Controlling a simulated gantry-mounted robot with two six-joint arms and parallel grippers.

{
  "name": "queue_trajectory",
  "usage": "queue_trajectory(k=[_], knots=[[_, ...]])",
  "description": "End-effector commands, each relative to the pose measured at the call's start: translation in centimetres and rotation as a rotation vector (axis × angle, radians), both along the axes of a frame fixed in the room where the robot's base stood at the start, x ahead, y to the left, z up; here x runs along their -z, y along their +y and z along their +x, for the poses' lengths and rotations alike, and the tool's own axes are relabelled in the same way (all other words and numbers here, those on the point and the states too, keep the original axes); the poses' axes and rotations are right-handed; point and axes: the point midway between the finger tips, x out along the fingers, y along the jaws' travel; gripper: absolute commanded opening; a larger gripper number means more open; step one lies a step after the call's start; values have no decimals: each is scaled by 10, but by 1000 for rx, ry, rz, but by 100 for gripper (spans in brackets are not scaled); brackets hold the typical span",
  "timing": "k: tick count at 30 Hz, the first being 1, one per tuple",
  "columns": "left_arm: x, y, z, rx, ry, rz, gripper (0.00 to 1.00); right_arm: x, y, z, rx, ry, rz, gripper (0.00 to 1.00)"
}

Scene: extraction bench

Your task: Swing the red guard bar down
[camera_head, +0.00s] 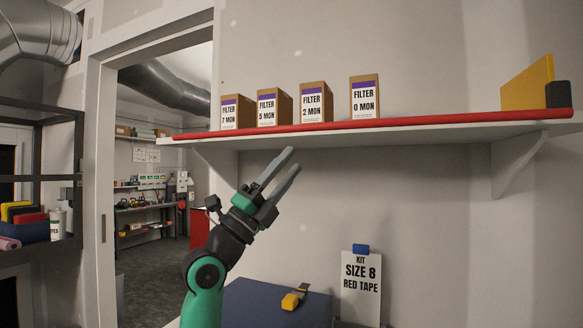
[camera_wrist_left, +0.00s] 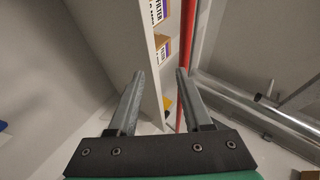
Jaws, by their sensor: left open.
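The red guard bar (camera_head: 430,122) runs level along the front edge of the white shelf (camera_head: 420,137), passing in front of the box bottoms. In the left wrist view the bar (camera_wrist_left: 187,50) runs away beside the shelf, near the right fingertip. My left gripper (camera_head: 293,159) is open and empty. Its fingers point up and right, just below the shelf edge in the head view. In the left wrist view the gripper (camera_wrist_left: 160,75) has part of the shelf edge showing between its fingers. I cannot tell whether a finger touches the bar. My right gripper is out of view.
Several filter boxes (camera_head: 311,103) stand on the shelf, with a yellow panel (camera_head: 528,84) and dark block (camera_head: 558,94) at its right end. Below are a blue surface (camera_head: 260,305), a yellow tool (camera_head: 293,299) and a sign (camera_head: 361,285). A shelf bracket (camera_head: 512,160) hangs at right.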

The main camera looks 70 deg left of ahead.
Motion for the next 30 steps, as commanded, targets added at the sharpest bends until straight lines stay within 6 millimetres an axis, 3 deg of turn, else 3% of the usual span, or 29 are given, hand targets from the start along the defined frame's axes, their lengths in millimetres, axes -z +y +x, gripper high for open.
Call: queue_trajectory(k=[19, 30], knots=[[11, 1, -6, -1, 0, -1, 50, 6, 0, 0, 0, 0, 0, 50], [67, -10, -59, -4, 1, -2, 50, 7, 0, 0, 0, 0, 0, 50]])
